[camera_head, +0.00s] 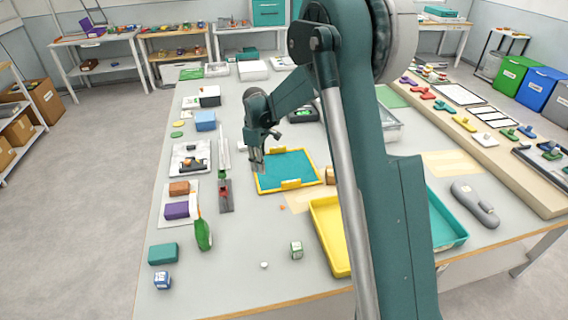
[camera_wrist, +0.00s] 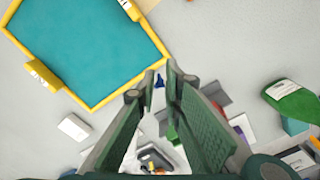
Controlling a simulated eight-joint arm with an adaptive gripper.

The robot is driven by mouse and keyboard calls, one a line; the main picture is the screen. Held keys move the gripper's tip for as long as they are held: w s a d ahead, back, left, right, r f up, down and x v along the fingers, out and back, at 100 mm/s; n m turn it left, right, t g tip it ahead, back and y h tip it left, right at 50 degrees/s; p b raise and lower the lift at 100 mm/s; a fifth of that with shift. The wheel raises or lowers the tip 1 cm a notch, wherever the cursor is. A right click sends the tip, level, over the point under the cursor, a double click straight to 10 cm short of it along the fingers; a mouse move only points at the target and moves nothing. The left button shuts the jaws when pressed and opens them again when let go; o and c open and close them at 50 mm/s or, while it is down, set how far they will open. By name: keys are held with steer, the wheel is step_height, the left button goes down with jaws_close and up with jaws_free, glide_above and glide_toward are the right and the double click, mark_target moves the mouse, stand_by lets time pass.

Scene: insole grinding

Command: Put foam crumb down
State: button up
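A small dark blue piece, which looks like the foam crumb (camera_wrist: 159,81), shows between my fingertips in the wrist view. My gripper (camera_wrist: 162,74) has its fingers nearly together, with the tips at either side of this piece. In the head view my gripper (camera_head: 258,168) points down near the left edge of a teal mat with a yellow frame (camera_head: 286,170). The crumb is too small to make out there. The mat's bare teal surface also shows in the wrist view (camera_wrist: 85,45), up and left of the fingertips.
A yellow tray (camera_head: 326,238) stands in front of the mat, partly behind my arm. A green bottle (camera_head: 203,236), a purple block (camera_head: 177,210) and a blue box (camera_head: 205,121) stand left. A tiny orange bit (camera_head: 282,207) and a white bit (camera_head: 264,265) lie on open table in front.

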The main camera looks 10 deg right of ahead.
steer(key=m, duration=0.2)
glide_above(285, 169)
steer(key=shift+w+f+p, duration=0.15)
steer(key=shift+f+p, duration=0.15)
steer(key=shift+f, duration=0.25)
steer(key=shift+f, duration=0.1)
steer(key=shift+f+b, duration=0.3)
steer(key=shift+f, duration=2.75)
steer(key=shift+f, duration=0.15)
steer(key=shift+f, duration=1.7)
steer(key=shift+f+b, duration=0.2)
steer(key=shift+b, duration=0.1)
steer(key=shift+o, duration=1.4)
steer(key=o, duration=0.3)
